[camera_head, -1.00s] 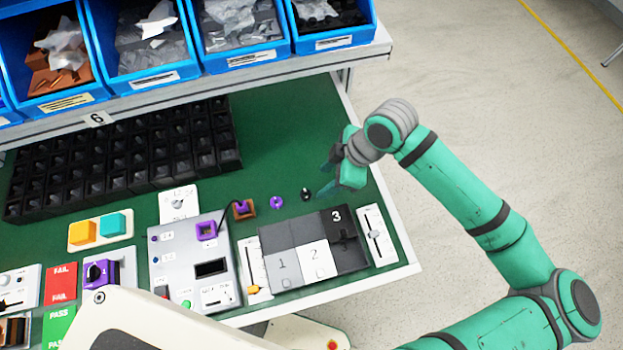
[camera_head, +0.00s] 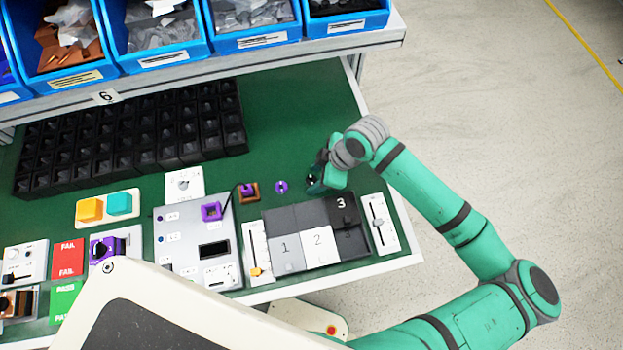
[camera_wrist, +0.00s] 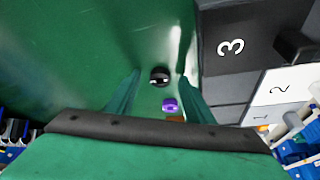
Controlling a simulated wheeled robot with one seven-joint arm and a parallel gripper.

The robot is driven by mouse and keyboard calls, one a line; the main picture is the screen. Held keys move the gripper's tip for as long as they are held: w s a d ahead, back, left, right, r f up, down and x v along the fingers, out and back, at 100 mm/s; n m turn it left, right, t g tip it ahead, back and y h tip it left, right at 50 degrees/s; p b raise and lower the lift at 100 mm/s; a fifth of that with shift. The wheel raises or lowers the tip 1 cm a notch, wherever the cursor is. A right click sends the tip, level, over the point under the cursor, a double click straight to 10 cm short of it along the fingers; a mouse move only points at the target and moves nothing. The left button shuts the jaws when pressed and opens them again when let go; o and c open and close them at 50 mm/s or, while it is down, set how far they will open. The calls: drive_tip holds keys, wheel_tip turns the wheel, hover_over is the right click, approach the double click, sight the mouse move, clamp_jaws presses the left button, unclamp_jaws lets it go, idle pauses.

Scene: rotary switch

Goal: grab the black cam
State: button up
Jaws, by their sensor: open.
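The black cam (camera_wrist: 160,76) is a small round dark piece standing on the green table top. In the wrist view it sits between the two green fingers of my gripper (camera_wrist: 158,84), with a visible gap on each side. In the head view my gripper (camera_head: 318,177) is low over the table at the cam's spot. The fingers largely hide the cam there. My gripper is open and holds nothing.
A purple ring-like part (camera_head: 281,187) lies just left of my gripper. A brown holder with a purple part (camera_head: 248,191) is farther left. The numbered grey, white and black tile block (camera_head: 286,245) and a slider panel (camera_head: 379,225) are close in front.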

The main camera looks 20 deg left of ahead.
drive_tip(key=shift+a+f, duration=0.1)
drive_tip(key=c, duration=1.1)
